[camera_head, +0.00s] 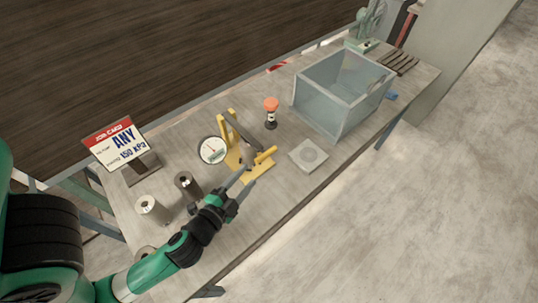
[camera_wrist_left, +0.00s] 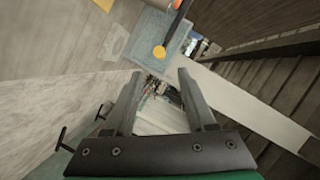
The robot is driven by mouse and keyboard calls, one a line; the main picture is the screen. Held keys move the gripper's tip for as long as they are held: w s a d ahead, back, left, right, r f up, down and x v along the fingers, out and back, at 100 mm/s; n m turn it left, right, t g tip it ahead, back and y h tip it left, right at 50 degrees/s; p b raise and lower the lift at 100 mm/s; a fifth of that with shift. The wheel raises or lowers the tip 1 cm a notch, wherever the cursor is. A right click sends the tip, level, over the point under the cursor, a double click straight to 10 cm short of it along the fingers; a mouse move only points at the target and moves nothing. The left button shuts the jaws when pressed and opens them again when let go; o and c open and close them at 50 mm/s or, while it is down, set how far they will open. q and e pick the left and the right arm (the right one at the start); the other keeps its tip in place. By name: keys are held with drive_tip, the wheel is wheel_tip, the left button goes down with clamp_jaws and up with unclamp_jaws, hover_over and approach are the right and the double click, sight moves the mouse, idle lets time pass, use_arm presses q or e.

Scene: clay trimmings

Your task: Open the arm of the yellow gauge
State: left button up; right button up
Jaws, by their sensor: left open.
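The yellow gauge (camera_head: 231,160) stands on the table, with a round white dial (camera_head: 213,150) on its left side. Its dark arm (camera_head: 243,131) slopes down toward a yellow handle (camera_head: 266,155) at the front right. My left gripper (camera_head: 243,184) is open at the gauge's near side, close to the yellow base and short of the handle. Its two fingers (camera_wrist_left: 157,76) are apart with nothing between them. My right gripper is not in view.
A grey square plate (camera_head: 308,156) lies right of the gauge, with a clear bin (camera_head: 341,98) beyond. An orange-topped item (camera_head: 271,107) stands behind. Metal cylinders (camera_head: 152,209) and a sign reading "ANY 150 kPa" (camera_head: 120,143) are at left. The table's front edge is close to my arm.

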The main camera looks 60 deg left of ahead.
sight(261, 160)
use_arm(q)
drive_tip(key=p+x, duration=0.1)
drive_tip(key=x, duration=1)
drive_tip(key=shift+w+a+f, duration=0.1)
drive_tip(key=shift+w+a, duration=0.1)
drive_tip(key=shift+w, duration=0.15)
clamp_jaws()
drive_tip(key=shift+f, duration=0.1)
idle(0.7)
